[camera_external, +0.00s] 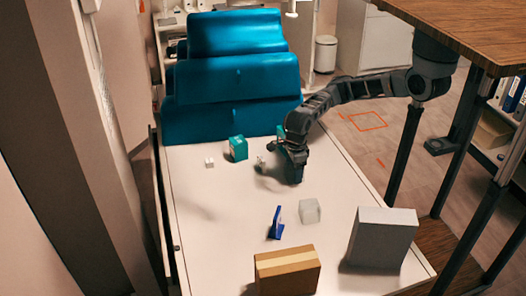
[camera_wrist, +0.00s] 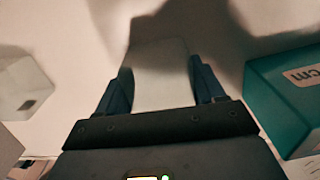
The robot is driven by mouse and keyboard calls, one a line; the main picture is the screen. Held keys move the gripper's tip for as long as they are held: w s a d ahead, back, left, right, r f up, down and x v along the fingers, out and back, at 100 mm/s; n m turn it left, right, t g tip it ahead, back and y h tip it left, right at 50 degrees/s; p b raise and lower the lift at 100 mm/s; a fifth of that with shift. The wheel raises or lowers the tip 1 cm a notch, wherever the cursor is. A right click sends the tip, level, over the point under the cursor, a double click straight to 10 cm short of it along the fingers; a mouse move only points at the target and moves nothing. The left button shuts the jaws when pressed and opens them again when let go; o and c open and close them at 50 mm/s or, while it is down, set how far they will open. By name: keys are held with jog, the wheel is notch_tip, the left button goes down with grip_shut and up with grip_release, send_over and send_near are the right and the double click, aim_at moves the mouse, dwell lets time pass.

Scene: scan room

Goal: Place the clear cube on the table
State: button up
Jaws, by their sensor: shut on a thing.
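My gripper (camera_wrist: 160,82) points down over the white table (camera_external: 230,220) and is shut on a pale, see-through block (camera_wrist: 160,65), which I take to be the clear cube. The block sits between the two dark fingers in the wrist view. In the external view my gripper (camera_external: 293,178) is low at the table's middle right, and the arm hides what it holds. Whether the block touches the table cannot be told. Another frosted, pale cube (camera_external: 309,211) stands on the table nearer the camera, apart from my gripper.
A teal box (camera_external: 239,148) stands left of my gripper. Small white blocks (camera_external: 209,162) are nearby. A blue item (camera_external: 276,223), a brown box (camera_external: 287,271) and a grey-white box (camera_external: 382,238) stand nearer the camera. Blue cushions (camera_external: 235,85) fill the far end. The table's left front is clear.

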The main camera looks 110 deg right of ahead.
jog(key=shift+f, duration=0.15)
jog(key=o, duration=1.2)
jog(key=shift+o, duration=0.2)
notch_tip(320, 180, up, 12)
jog(key=shift+r, duration=0.2)
